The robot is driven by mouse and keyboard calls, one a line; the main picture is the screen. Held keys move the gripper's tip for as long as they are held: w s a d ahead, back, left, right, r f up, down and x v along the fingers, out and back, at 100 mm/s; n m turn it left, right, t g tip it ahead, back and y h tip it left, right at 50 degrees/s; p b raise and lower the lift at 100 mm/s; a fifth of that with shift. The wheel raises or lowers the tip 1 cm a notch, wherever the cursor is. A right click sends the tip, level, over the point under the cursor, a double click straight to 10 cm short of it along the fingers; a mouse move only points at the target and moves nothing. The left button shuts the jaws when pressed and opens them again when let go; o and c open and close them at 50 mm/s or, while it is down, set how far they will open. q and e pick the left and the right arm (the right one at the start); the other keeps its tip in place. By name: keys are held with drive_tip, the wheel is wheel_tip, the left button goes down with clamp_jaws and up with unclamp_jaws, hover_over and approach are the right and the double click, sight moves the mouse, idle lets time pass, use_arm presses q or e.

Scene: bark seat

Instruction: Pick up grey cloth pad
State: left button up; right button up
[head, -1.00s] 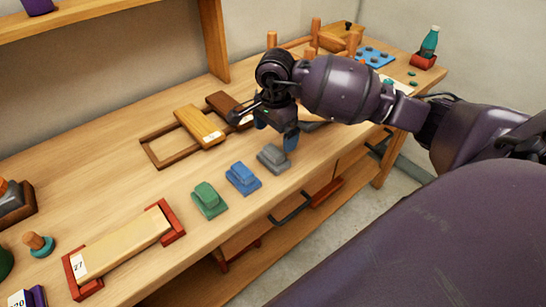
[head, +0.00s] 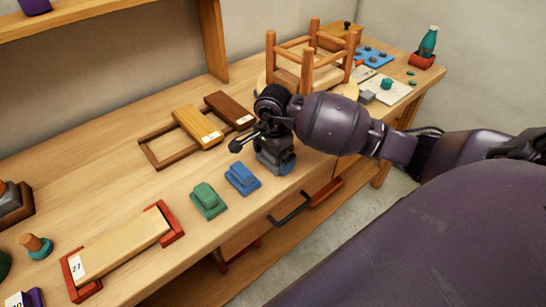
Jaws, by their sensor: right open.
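The grey cloth pad (head: 268,164) lies on the workbench near its front edge, right of the blue pad. It is stepped, with a smaller block on a wider base. My right gripper (head: 275,152) is down over the grey pad, with its fingers around or just above the pad's upper part. The gripper is open. Its wrist and fingers hide much of the pad, so I cannot tell whether they touch it. My left gripper is not in view.
A blue pad (head: 242,178) and a green pad (head: 208,200) sit just left of the grey one. A wooden frame (head: 165,155) with boards lies behind. An upturned stool frame (head: 310,60) stands at the back right. Bare bench lies between the pads and the wooden frame.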

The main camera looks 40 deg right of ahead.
drive_tip(key=c, duration=0.7)
drive_tip(key=shift+o, duration=0.2)
drive_tip(key=shift+r, duration=0.1)
wheel_tip(320, 180, up, 20)
drive_tip(key=p, duration=0.1)
